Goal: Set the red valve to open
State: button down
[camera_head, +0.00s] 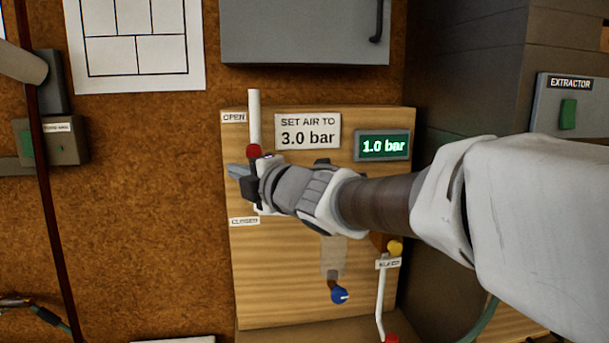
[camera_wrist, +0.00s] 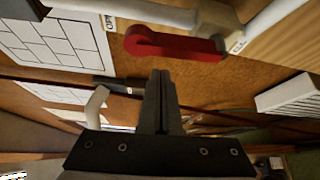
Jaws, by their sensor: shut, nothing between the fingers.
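The red valve is a red lever (camera_wrist: 175,45) on a brass-coloured body (camera_wrist: 215,20) on a white pipe (camera_head: 254,115). In the wrist view it lies roughly along the pipe, its rounded end towards the partly seen open label (camera_wrist: 108,22). In the head view only a red part (camera_head: 254,150) shows above my gripper (camera_head: 236,172); my gripper hides the rest. The "OPEN" label (camera_head: 233,117) is above it, the "CLOSED" label (camera_head: 244,221) below. My gripper is shut and empty; in the wrist view its fingertips (camera_wrist: 162,73) appear just below the lever, with a gap in the picture.
A grey cabinet (camera_head: 300,30) hangs above. A dark red hose (camera_head: 50,190) runs at left.

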jog(key=s+a+v, duration=0.1)
jog(key=v, duration=0.8)
jog(key=s+d+f+m+t+h+p, duration=0.1)
jog(key=d+f+m+h, duration=0.2)
jog(key=d+m+h, duration=0.45)
jog(key=s+d+f+m+h, duration=0.1)
jog(key=d+f+m+h, duration=0.3)
jog(key=d+m, duration=0.65)
jog(key=s+d+f+m+g, duration=0.2)
jog(key=s+f+m+g, duration=0.2)
jog(key=s, duration=0.4)
jog(key=s+d+f+m+g, duration=0.3)
jog(key=s+f+m+g, duration=0.1)
jog(key=s+f, duration=0.5)
jog(key=shift+d+m, duration=0.3)
jog(key=shift+m, duration=0.6)
